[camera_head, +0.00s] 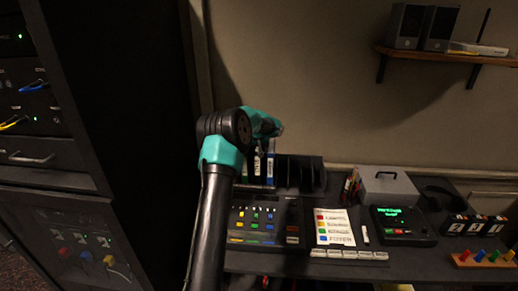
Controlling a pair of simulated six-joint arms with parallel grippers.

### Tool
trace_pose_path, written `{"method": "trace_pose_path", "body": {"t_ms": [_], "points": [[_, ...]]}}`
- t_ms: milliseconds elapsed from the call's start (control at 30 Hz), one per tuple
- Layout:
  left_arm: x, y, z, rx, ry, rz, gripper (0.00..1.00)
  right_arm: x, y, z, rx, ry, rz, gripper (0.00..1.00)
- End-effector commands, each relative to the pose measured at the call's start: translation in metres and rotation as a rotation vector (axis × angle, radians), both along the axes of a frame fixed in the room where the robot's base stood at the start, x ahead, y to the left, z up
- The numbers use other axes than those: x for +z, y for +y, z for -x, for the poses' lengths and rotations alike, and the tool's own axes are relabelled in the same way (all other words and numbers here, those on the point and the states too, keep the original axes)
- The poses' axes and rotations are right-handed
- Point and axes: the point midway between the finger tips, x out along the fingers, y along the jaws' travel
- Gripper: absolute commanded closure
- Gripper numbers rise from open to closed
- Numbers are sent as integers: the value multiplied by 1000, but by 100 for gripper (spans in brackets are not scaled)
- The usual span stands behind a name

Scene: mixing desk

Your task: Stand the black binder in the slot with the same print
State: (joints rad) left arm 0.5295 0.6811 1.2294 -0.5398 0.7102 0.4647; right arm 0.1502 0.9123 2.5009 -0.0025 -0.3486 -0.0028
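A black rack with upright dividers (305,175) stands at the back of the desk against the wall. My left arm rises from the bottom and bends over this spot. My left gripper (268,127) is above the binders, mostly behind the arm's joint. Its fingers are hidden, so I cannot tell whether it holds a binder. My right gripper is out of view.
A mixing console (265,222) lies in front of the rack. To the right are a colour-striped sheet (334,227), pens (351,184), a grey box (388,187) and a device with a green display (402,224). A wall shelf (450,54) holds speakers. An equipment rack (60,180) stands left.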

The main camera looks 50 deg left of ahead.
Motion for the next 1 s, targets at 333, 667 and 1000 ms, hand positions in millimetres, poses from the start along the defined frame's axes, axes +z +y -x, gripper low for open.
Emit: {"method": "trace_pose_path", "body": {"t_ms": [333,667,1000], "points": [[-2,0,0,0,-1,-1,100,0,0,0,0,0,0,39],[-4,0,0,0,-1,-1,100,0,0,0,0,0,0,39],[-5,0,0,0,-1,-1,48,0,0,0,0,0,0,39]]}}
